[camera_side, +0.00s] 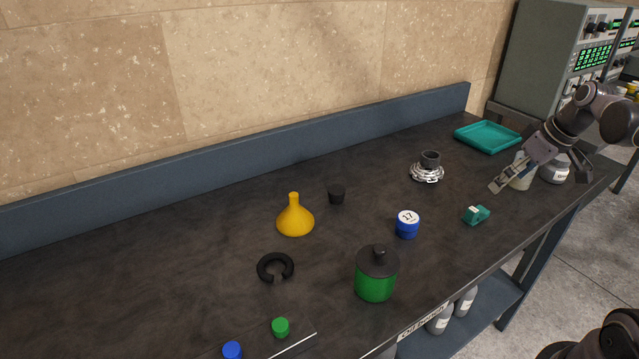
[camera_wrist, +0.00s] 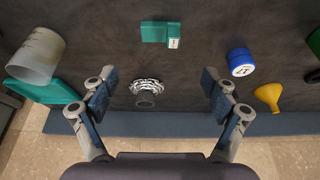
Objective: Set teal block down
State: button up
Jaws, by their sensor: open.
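The teal block (camera_side: 476,215) rests on the dark bench top near its front edge, in the side view. It has a small white label and a stepped shape. In the wrist view the teal block (camera_wrist: 157,32) lies at the top middle, beyond my fingertips and apart from them. My gripper (camera_side: 497,187) is above the bench, up and to the right of the block in the side view. In the wrist view my gripper (camera_wrist: 158,84) has its two fingers spread wide, with nothing held between them.
A silver chain with a dark cup (camera_side: 428,168) stands left of my gripper. A blue jar (camera_side: 407,226) is left of the block. A pale beaker (camera_wrist: 37,55) and teal tray (camera_side: 487,137) are near my arm. A yellow funnel (camera_side: 295,218) and green jar (camera_side: 376,278) stand further left.

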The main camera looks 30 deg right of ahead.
jog(key=s+a+f+t, duration=0.1)
jog(key=s+a+t, duration=0.1)
jog(key=a, duration=1.8)
jog(key=shift+f+t, duration=0.3)
